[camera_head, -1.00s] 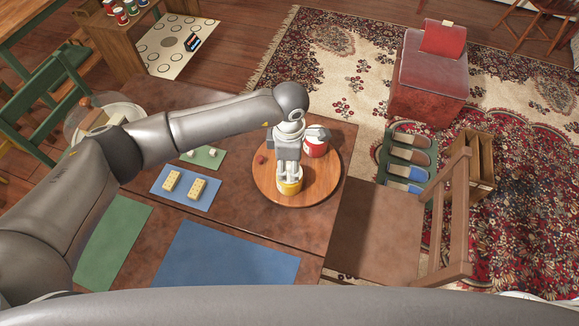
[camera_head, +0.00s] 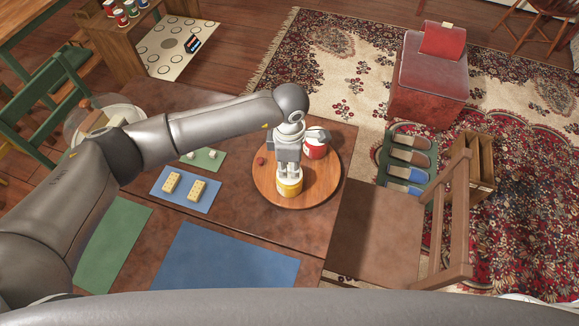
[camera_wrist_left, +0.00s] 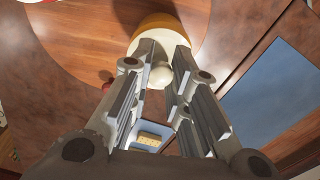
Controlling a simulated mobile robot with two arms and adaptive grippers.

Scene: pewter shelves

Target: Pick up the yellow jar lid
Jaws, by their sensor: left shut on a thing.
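A yellow jar (camera_head: 289,189) stands on a round wooden board near the table's right end. In the left wrist view its pale lid (camera_wrist_left: 192,31) has a round cream knob (camera_wrist_left: 161,76). My left gripper (camera_head: 288,176) points down from above the jar. In the left wrist view its fingers (camera_wrist_left: 160,72) are shut on the knob, one on each side. The lid looks seated on the jar. The fingers hide part of the lid. My right gripper is not in view.
A red jar (camera_head: 315,151) stands behind the yellow jar on the round board (camera_head: 325,185). A small red thing (camera_head: 262,160) lies at the board's left. A blue mat (camera_head: 232,258) and a blue sheet with yellow blocks (camera_head: 186,188) lie left. A wooden chair (camera_head: 375,225) stands right.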

